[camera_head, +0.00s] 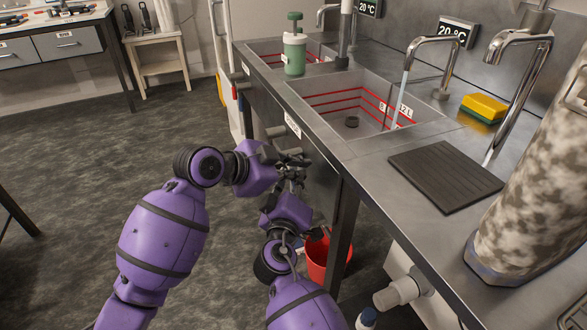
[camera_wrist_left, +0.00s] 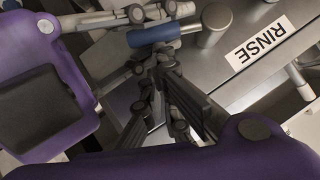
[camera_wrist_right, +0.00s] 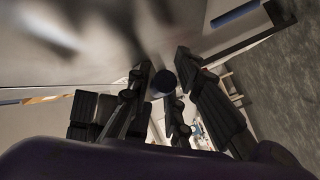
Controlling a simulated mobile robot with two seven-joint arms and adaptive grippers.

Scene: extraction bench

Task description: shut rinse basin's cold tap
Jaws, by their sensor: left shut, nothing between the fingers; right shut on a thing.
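The rinse basin (camera_head: 350,118) is sunk in the steel bench, and water runs from its spout (camera_head: 436,42). The RINSE label (camera_wrist_left: 260,42) is on the bench front, beside a grey knob (camera_wrist_left: 215,23). A blue handle (camera_wrist_left: 155,35), which looks like the cold tap's, shows in the left wrist view. My right gripper (camera_head: 291,184) appears shut on it; the handle's dark round end (camera_wrist_right: 163,82) sits between its fingers. My left gripper (camera_head: 290,160) is shut and empty, close above the right one. The grippers hide much of the tap in the head view.
A red bucket (camera_head: 326,258) stands under the bench. On top are a green-capped bottle (camera_head: 294,50), a yellow sponge (camera_head: 485,106), a dark ribbed mat (camera_head: 446,176) and a large mottled cylinder (camera_head: 535,180).

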